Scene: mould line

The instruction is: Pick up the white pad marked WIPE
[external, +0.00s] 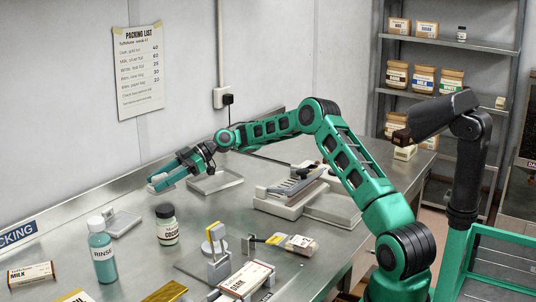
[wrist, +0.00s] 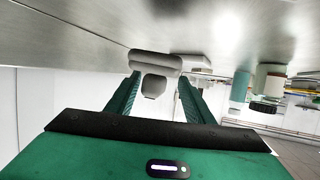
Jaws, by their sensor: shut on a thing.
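The white pad (wrist: 155,62) is between the two fingers of my gripper (wrist: 158,82) in the wrist view. It looks pale grey and rounded, and no WIPE lettering is legible. In the external view my green gripper (external: 167,181) is over the back part of the steel bench, shut on the pad, with a pale edge of it showing at the fingertips. The fingers hide part of the pad there. I cannot tell how much gap lies between the pad and the bench.
A shallow metal tray (external: 216,184) is just right of my gripper. The COCOA jar (external: 167,232), the RINSE bottle (external: 102,252) and a flat scale-like device (external: 118,224) stand in front. A grey-handled machine (external: 292,192) is to the right. The wall is behind.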

